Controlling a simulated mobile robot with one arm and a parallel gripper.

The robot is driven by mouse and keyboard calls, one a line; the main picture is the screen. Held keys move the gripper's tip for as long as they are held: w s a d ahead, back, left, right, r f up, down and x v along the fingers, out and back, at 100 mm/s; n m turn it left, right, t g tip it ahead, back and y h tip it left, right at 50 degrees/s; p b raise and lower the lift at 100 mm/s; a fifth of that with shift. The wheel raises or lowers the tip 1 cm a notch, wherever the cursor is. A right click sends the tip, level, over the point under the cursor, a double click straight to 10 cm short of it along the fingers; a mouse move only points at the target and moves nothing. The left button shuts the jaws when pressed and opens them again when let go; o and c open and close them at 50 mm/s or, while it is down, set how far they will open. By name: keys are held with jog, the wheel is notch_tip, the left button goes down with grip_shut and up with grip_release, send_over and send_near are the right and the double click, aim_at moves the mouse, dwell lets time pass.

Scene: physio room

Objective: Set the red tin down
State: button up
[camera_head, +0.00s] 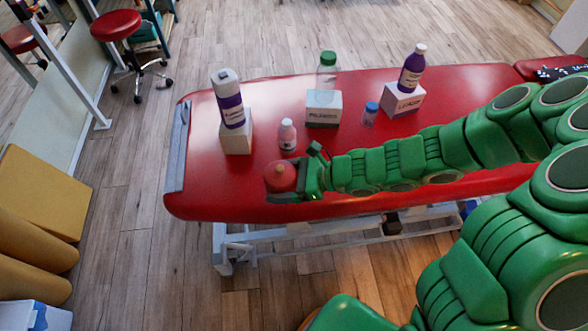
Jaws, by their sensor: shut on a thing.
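The red tin (279,178), a round red shape with a small yellowish spot on top, is near the front edge of the red treatment table (200,190), left of centre. My gripper (296,180) reaches in from the right and is shut on the tin. Its dark fingers show at the tin's right and front side. The tin is seen from above, and I cannot tell whether its base touches the table top. Red on red makes its lower edge hard to see.
The table's left end is bare.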

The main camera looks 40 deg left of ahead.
jog(key=w+f+m+t+y, duration=0.1)
jog(key=w+f+m+t, duration=0.2)
jog(key=w, duration=0.9)
jog(key=w+f+m+t+y, duration=0.1)
jog(key=w+f+m+t, duration=0.2)
jog(key=w, duration=1)
jog(key=shift+t, duration=0.3)
jog(key=shift+s+d+f, duration=0.1)
jog(key=shift+d+f, duration=0.05)
jog(key=shift+f, duration=0.95)
jog(key=shift+s+d+f, duration=0.1)
jog(key=shift+d+f, duration=0.05)
jog(key=shift+f, duration=0.9)
jog(key=shift+d+f, duration=0.15)
jog(key=shift+f, duration=0.95)
jog(key=shift+f, duration=0.15)
jog(key=o, duration=1.3)
